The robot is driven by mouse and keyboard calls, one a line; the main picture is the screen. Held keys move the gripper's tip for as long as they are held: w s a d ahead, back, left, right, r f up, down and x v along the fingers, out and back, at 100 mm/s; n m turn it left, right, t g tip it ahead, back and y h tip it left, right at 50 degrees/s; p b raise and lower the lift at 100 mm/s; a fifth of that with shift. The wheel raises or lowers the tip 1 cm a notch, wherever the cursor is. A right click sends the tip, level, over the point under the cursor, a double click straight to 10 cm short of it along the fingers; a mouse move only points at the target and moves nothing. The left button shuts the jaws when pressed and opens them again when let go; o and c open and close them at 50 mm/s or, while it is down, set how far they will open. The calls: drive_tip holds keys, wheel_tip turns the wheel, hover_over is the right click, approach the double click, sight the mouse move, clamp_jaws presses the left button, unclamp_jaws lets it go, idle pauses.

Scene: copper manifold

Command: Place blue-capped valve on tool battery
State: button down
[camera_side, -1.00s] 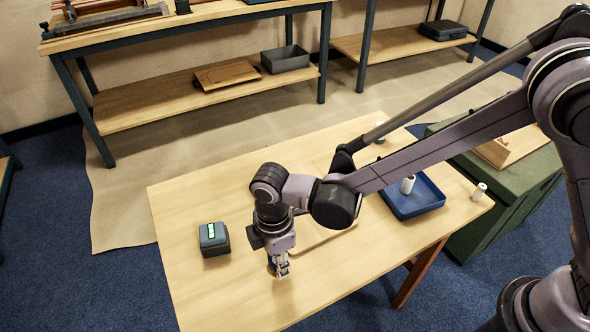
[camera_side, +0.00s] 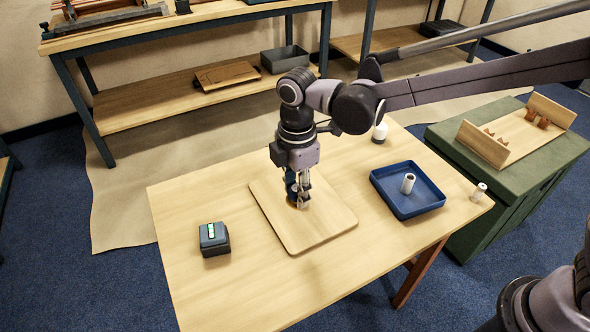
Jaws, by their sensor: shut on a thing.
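The tool battery (camera_side: 214,238) is a dark block with a row of lit green bars on top. It rests on the wooden table, left of the board. My gripper (camera_side: 299,202) points down over the wooden board, to the right of the battery and farther back. It is shut on the blue-capped valve (camera_side: 291,184), of which a small blue part shows beside the fingers. The fingers hide most of the valve. Its lower end is close to the board; I cannot tell whether it touches.
The wooden board (camera_side: 315,232) lies mid-table. A blue tray (camera_side: 427,206) on the right holds a white cylinder (camera_side: 408,183). A small white cylinder (camera_side: 479,192) and a white bottle (camera_side: 380,132) stand nearby. The table around the battery is clear.

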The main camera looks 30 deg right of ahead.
drive_tip(key=w+a+r+n, duration=0.2)
drive_tip(key=w+a+r, duration=0.2)
drive_tip(key=w+a, duration=0.4)
drive_tip(key=a+f, duration=0.2)
drive_tip(key=a, duration=0.1)
drive_tip(key=a+f, duration=0.2)
drive_tip(key=a, duration=0.1)
drive_tip(key=s+a+f, duration=0.1)
drive_tip(key=a+f, duration=0.1)
drive_tip(key=a, duration=0.2)
drive_tip(key=shift+s+f, duration=0.1)
drive_tip(key=shift+f, duration=0.05)
hover_over(211, 232)
drive_tip(key=shift+f, duration=2.05)
drive_tip(key=shift+f, duration=0.1)
drive_tip(key=c, duration=0.9)
unclamp_jaws()
